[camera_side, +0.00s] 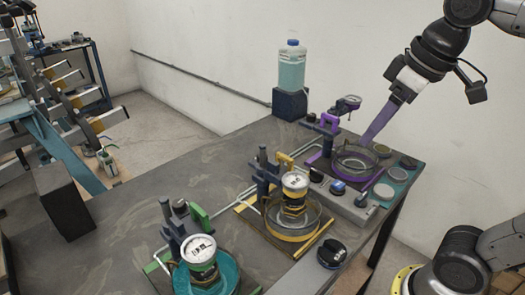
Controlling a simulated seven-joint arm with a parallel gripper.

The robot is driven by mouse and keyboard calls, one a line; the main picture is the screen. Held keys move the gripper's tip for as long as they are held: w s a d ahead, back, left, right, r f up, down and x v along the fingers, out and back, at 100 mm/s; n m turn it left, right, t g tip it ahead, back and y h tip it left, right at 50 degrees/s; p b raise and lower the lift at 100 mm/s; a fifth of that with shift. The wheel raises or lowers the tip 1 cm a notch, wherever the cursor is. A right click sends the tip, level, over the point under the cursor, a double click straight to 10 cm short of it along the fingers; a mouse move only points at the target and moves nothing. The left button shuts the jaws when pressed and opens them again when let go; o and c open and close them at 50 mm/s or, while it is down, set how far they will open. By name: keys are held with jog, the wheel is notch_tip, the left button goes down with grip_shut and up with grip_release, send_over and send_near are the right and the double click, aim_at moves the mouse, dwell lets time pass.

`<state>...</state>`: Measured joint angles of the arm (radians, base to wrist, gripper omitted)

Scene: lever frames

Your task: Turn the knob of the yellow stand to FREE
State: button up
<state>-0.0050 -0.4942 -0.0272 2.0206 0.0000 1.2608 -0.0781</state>
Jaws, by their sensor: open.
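The yellow stand (243,208) is on the table, left of the purple stand, with a white-topped can (295,184) over its round glass dish. A black round knob (331,253) sits at its front right, apart from the dish, and a blue-topped knob (338,187) is on a grey strip behind. I cannot tell for sure which knob belongs to the yellow stand. Markings such as FREE are too small to read. My gripper (370,138), with long purple fingers, is open above the purple stand's glass dish (355,160), well above and right of the yellow stand.
A green stand (196,217) with a teal dish is at the front left. The purple stand (330,124) is at the back right. A bottle (292,66) on a dark block stands behind. Several round lids line the right table edge.

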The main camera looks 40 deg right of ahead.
jog(key=w+r+g, duration=0.1)
jog(key=w+r, duration=0.4)
jog(key=w, duration=0.4)
jog(key=w+a+f+n+g, duration=0.1)
jog(key=w+f+g, duration=0.15)
jog(key=w, duration=1.15)
jog(key=shift+g, duration=0.45)
jog(key=w+f, duration=0.1)
jog(key=f, duration=0.5)
jog(key=w+f, duration=0.1)
jog(key=f, duration=0.6)
jog(key=w+f, duration=0.2)
jog(key=f, duration=0.5)
jog(key=shift+a, duration=0.3)
grip_shut()
